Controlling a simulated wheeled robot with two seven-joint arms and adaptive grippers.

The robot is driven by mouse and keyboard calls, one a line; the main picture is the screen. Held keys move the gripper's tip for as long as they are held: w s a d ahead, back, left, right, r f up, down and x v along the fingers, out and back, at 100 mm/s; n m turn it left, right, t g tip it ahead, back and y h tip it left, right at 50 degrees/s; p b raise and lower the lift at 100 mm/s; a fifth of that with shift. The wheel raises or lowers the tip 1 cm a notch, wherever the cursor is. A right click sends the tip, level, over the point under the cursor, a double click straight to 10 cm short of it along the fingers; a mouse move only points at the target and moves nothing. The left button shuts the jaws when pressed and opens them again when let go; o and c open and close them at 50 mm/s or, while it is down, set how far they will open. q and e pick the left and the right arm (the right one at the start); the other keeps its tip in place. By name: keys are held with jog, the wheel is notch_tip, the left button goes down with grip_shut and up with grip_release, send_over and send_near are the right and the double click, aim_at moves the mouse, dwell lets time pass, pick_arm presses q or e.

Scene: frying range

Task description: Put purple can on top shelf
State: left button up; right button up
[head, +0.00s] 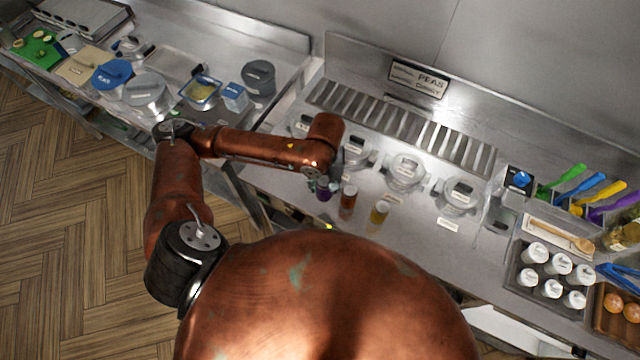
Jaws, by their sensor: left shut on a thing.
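The purple can (324,193) is a small dark purple cylinder at the near edge of the steel counter (410,230), left of two other small containers. My left gripper (318,186) is at the can and shut on it; the arm's end link hides most of the fingers. I cannot tell whether the can touches the counter or is just above it. My right gripper is not in view. I cannot make out a top shelf for certain.
A brown-red jar (348,197) and a yellow jar (380,212) stand close right of the can. Glass-lidded pots (405,172) stand behind them. A tray of white-capped bottles (522,281) is at right. Another counter with a blue lid (112,74) is at left.

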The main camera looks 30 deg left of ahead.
pick_arm(q)
jog(key=shift+w+a+f, duration=0.75)
jog(key=shift+f, duration=0.85)
jog(key=shift+w+a+f, duration=0.7)
jog(key=shift+w+f, duration=0.05)
jog(key=shift+f, duration=0.8)
jog(key=shift+w+a+f, duration=0.75)
jog(key=shift+f, duration=0.85)
jog(key=shift+f, duration=0.1)
jog(key=o, duration=1.3)
jog(key=shift+o, duration=0.4)
